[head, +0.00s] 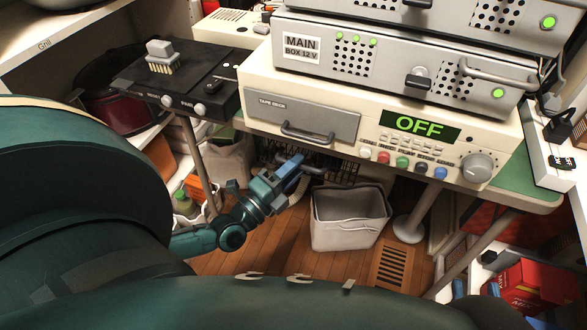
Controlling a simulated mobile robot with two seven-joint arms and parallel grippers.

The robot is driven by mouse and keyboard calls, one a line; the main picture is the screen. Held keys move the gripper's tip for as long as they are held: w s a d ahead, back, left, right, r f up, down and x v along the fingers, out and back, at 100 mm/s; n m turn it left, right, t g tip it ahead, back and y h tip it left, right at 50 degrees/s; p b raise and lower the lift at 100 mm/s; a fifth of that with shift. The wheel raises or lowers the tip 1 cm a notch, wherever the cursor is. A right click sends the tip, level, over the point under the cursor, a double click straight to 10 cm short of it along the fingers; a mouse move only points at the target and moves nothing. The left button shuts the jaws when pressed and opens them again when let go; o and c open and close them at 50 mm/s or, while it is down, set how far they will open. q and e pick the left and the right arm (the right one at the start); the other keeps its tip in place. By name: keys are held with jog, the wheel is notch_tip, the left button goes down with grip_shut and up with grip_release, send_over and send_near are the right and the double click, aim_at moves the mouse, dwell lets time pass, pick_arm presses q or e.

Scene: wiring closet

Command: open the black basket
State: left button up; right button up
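A black wire basket (345,171) shows under the bench, below the cream tape deck unit. Only part of its dark mesh is visible; the bench front above and my gripper cut off the rest. My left gripper (297,169) reaches in from the left, with its blue fingers at the left part of the basket's front, by a pale bar-like piece. I cannot tell whether the fingers touch or surround that piece, or how far apart they are. My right gripper is not in view.
A pale fabric bin (347,219) stands open on the wooden floor just right of my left gripper. Another fabric bin (231,158) is behind on the left. The tape deck unit (350,125) overhangs above. A table leg (420,211) stands at the right.

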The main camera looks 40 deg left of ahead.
pick_arm(q)
jog(key=shift+c, duration=0.2)
grip_shut()
dwell(0.3)
